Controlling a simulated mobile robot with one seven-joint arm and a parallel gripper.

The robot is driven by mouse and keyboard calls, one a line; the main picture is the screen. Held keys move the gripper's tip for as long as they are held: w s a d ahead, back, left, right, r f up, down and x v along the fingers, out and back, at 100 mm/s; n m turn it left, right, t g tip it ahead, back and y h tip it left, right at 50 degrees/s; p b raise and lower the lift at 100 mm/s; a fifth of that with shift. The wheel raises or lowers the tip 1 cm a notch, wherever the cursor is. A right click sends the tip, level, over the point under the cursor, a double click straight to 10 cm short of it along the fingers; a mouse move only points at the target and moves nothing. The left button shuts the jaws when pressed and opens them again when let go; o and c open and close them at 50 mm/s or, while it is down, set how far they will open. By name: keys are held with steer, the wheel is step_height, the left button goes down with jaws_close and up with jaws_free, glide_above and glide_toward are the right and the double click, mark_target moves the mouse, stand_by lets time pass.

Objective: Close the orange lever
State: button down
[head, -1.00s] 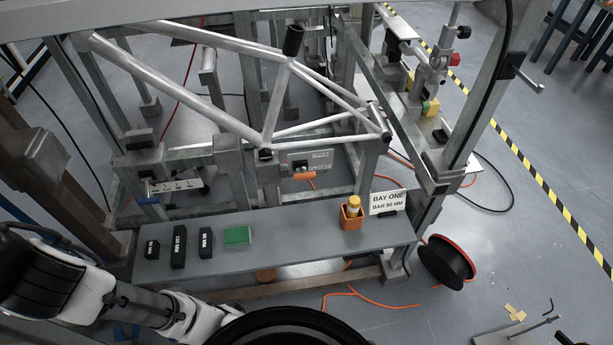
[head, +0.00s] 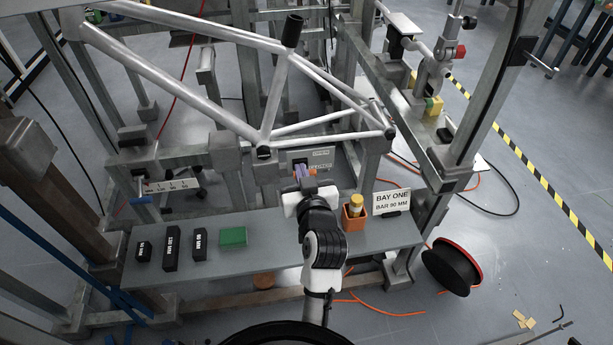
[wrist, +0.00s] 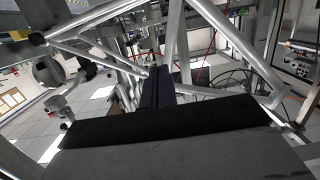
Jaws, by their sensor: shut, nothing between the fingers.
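The orange lever (head: 314,172) shows in the head view as a small sliver below a grey plate (head: 320,153) on the fixture under the bike frame. My gripper stands in front of it and hides most of it. My gripper (head: 301,167) points away from me, with its purple-looking fingers at the left of the lever. The fingers are together and hold nothing. I cannot tell whether they touch the lever. In the wrist view, the dark fingers (wrist: 157,88) are side by side, and I cannot make out the lever there.
The silver frame tubes (head: 190,92) run above my gripper. The grey shelf (head: 275,250) below carries black blocks (head: 171,248), a green block (head: 233,236) and an orange cup (head: 354,214) with a yellow-topped item. A sign (head: 391,202) stands at its right, a cable spool (head: 451,266) on the floor.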

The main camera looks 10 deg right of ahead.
steer(key=shift+m+g+h, duration=0.3)
steer(key=shift+g, duration=0.2)
steer(key=d+f, duration=0.1)
steer(key=s+f, duration=0.1)
steer(key=d+f, duration=0.1)
steer(key=shift+s+d+f, duration=0.15)
steer(key=shift+s+d, duration=0.15)
steer(key=w+f+p, duration=0.2)
steer(key=w+f, duration=0.4)
steer(key=w, duration=0.4)
steer(key=shift+s+f, duration=0.1)
steer(key=shift+f, duration=0.15)
steer(key=shift+s+f+t+b, duration=0.2)
steer(key=shift+t+b, duration=0.2)
steer(key=shift+b, duration=0.65)
